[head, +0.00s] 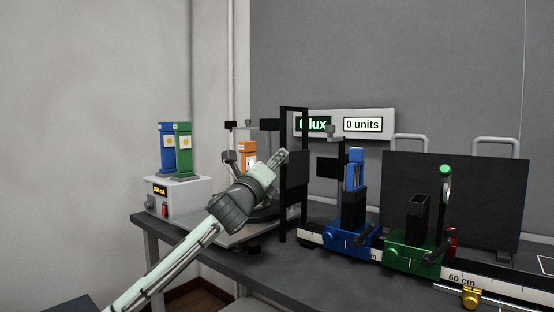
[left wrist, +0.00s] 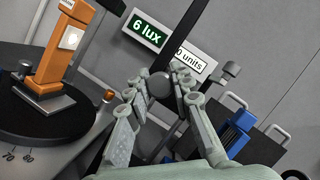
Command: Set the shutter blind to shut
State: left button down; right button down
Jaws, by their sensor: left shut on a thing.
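The shutter blind is a dark plate (head: 296,170) in a tall black frame (head: 304,128) at the rail's left end. My left gripper (head: 281,157) reaches in from the left, at the plate's left side. In the left wrist view my left gripper (left wrist: 161,80) has its fingers closed around a dark round knob (left wrist: 160,88), in front of a black upright (left wrist: 178,45). The fingers partly hide how the knob joins the blind. The meter (head: 343,123) behind reads "6 lux" and "0 units". My right gripper is not in view.
An orange lamp (left wrist: 55,60) stands on a round black turntable (left wrist: 30,115) close to my left arm. Blue (head: 352,215) and green (head: 413,250) holders stand on the rail to the right. A white power box (head: 180,197) stands at left.

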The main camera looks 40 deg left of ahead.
pick_arm(q)
jog(key=c, duration=1.3)
grip_release()
jog(key=shift+f, duration=0.4)
jog(key=shift+r, duration=0.15)
jog(key=v, duration=1.2)
